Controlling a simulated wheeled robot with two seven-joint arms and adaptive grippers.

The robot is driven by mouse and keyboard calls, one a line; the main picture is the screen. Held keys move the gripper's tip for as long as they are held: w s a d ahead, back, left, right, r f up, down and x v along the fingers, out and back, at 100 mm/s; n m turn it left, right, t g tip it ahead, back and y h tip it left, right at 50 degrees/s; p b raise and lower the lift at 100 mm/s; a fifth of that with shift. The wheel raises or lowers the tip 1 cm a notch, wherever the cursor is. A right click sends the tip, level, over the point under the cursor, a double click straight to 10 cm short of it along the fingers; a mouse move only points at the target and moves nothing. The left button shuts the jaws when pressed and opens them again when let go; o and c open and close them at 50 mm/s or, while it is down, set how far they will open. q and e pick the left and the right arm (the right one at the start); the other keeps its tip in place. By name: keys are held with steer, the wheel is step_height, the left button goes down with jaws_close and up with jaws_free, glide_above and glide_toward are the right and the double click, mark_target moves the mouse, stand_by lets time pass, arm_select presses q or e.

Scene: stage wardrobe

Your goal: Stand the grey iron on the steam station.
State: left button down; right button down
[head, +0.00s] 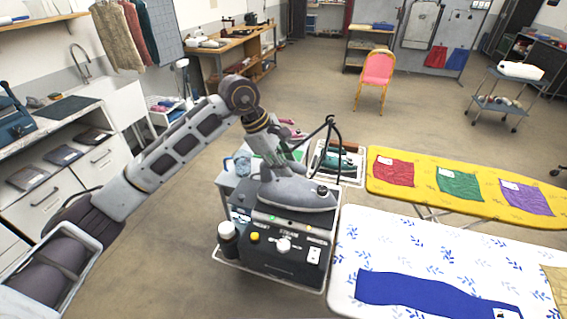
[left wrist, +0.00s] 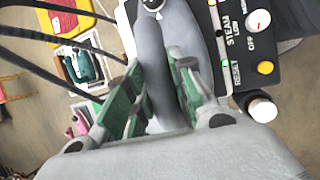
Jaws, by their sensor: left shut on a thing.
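The grey iron (head: 300,194) is at the top of the steam station (head: 285,255), over its sloping upper part, in the head view. Whether its sole rests on the station or hangs just above it I cannot tell. My left gripper (head: 283,160) is shut on the iron's handle from above. In the left wrist view the green-padded fingers of my left gripper (left wrist: 157,92) lie on both sides of the grey iron (left wrist: 180,45). The station's black control panel (left wrist: 245,40) shows beside it. My right gripper is not in view.
A teal iron (head: 340,162) sits on a stand behind the station. A dark hose (head: 333,135) arches above. The yellow ironing board (head: 420,197) and the white patterned board (head: 420,245) lie right.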

arm_select(q)
steer(key=c, duration=1.5)
jaws_free()
steer(key=shift+f, duration=0.1)
steer(key=shift+c, duration=0.2)
steer(key=o, duration=0.3)
steer(key=shift+r, duration=0.2)
steer(key=shift+a+r, duration=0.15)
steer(key=shift+r, duration=0.15)
steer(key=b+v, duration=0.2)
steer(key=v, duration=0.9)
steer(key=shift+r, duration=0.1)
